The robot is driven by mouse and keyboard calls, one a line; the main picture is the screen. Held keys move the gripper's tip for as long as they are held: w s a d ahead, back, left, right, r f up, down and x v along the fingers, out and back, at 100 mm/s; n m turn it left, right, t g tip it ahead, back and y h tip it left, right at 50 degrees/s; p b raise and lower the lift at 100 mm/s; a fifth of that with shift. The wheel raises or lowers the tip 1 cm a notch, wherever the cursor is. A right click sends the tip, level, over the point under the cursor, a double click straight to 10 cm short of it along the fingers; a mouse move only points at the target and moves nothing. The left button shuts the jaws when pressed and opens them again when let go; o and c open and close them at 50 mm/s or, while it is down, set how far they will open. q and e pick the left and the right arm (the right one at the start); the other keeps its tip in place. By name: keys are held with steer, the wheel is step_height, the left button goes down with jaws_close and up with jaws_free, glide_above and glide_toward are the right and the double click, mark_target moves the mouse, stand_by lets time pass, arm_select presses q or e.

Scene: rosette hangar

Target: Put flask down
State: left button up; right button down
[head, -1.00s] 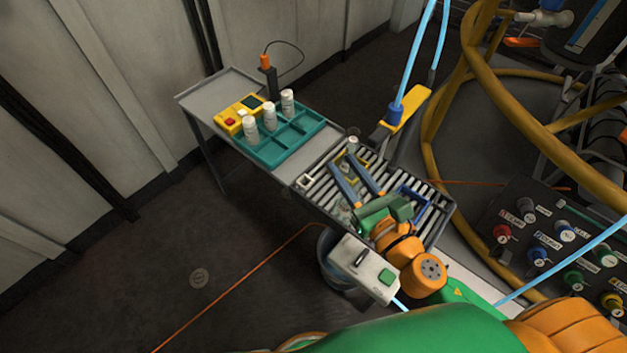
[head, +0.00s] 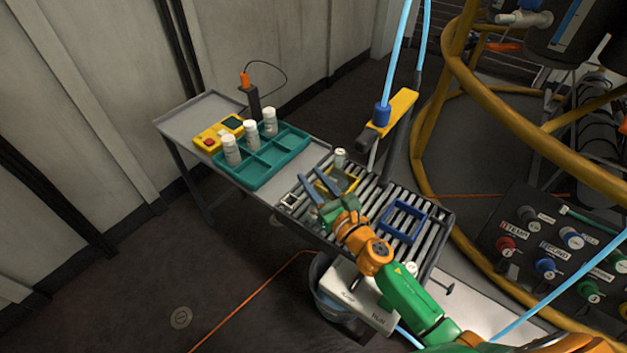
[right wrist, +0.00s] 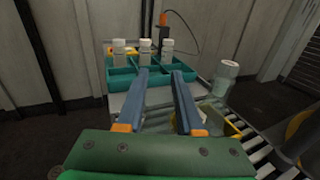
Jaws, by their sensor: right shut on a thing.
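My right gripper (head: 312,178) is over the near left part of the roller rack. Its two blue fingers (right wrist: 163,75) stand apart in the right wrist view. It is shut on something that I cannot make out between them. A pale flask-like bottle with a white cap (head: 340,159) stands at the yellow square frame (head: 352,181), just right of the fingertips and apart from them. The bottle also shows in the right wrist view (right wrist: 227,72). Three white bottles (head: 251,135) stand in the teal tray (head: 291,158). My left gripper is not in view.
A blue square frame (head: 404,222) lies on the roller rack (head: 432,240). A yellow box with a red button (head: 208,142) and a black post with an orange top (head: 250,96) stand behind the tray. A yellow-topped post (head: 395,112) rises behind the rack.

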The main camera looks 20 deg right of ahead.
steer(key=c, duration=0.6)
jaws_free()
steer(key=shift+o, duration=0.2)
steer(key=shift+s+r+p, duration=0.1)
steer(key=shift+s+p, duration=0.05)
steer(key=shift+p, duration=0.15)
steer(key=b+v, duration=0.2)
steer(key=v, duration=0.9)
steer(key=shift+s, duration=0.35)
steer(key=shift+d, duration=0.1)
